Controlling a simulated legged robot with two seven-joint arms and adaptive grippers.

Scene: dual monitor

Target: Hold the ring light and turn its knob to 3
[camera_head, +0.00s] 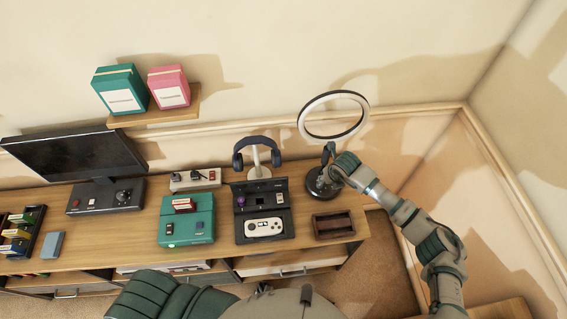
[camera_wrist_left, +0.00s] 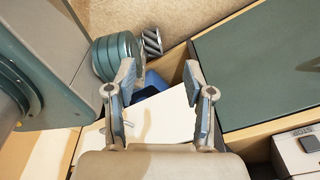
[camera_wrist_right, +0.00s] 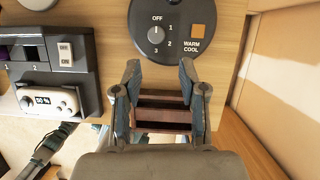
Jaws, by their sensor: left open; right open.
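The ring light (camera_head: 334,116) stands at the right end of the desk, its white ring upright on a stem over a round dark base (camera_head: 315,190). In the right wrist view the base (camera_wrist_right: 140,58) shows a knob (camera_wrist_right: 157,34) with OFF, 1, 2 and 3 around it; I cannot tell its setting for sure. An orange WARM/COOL button (camera_wrist_right: 197,31) sits beside the knob. My right gripper (camera_wrist_right: 159,80) is open and empty, its fingers toward the base; in the head view it is by the stem. My left gripper (camera_wrist_left: 160,80) is open and empty, low near a drawer.
A small wooden box (camera_head: 333,226) lies in front of the base. A dark console tray (camera_head: 265,212) with a white controller, a headphone stand (camera_head: 258,160) and a green box (camera_head: 187,220) are to its left. The wall is close behind.

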